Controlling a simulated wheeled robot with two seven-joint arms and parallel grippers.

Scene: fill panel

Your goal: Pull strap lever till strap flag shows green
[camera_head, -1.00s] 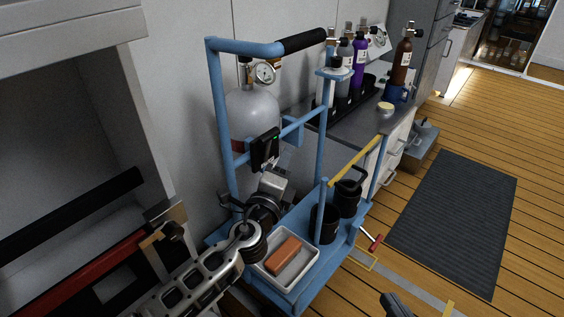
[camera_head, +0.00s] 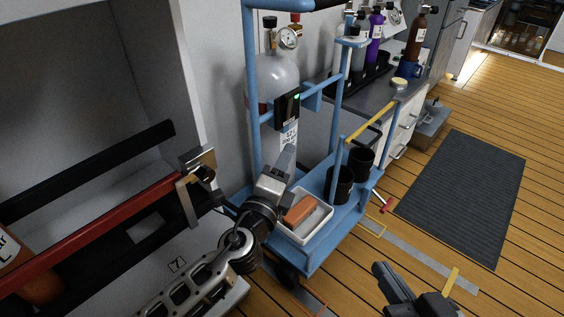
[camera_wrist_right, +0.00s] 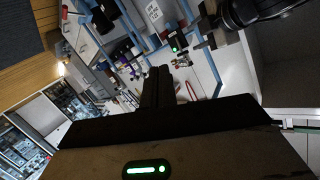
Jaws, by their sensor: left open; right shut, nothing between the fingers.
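A grey gas cylinder (camera_head: 274,82) stands upright in a blue cart frame. A black strap box (camera_head: 287,108) is on the frame's crossbar in front of it, with a small green light (camera_head: 297,97). The box and green light also show in the right wrist view (camera_wrist_right: 174,43). A separate lever cannot be made out.
A white tray (camera_head: 318,226) with an orange block (camera_head: 300,209) and black cups (camera_head: 341,184) sit on the cart's lower deck. A red bar (camera_head: 100,228) ends at a metal bracket (camera_head: 196,172) at the left, close to my left arm. The floor mat (camera_head: 465,195) at right is clear.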

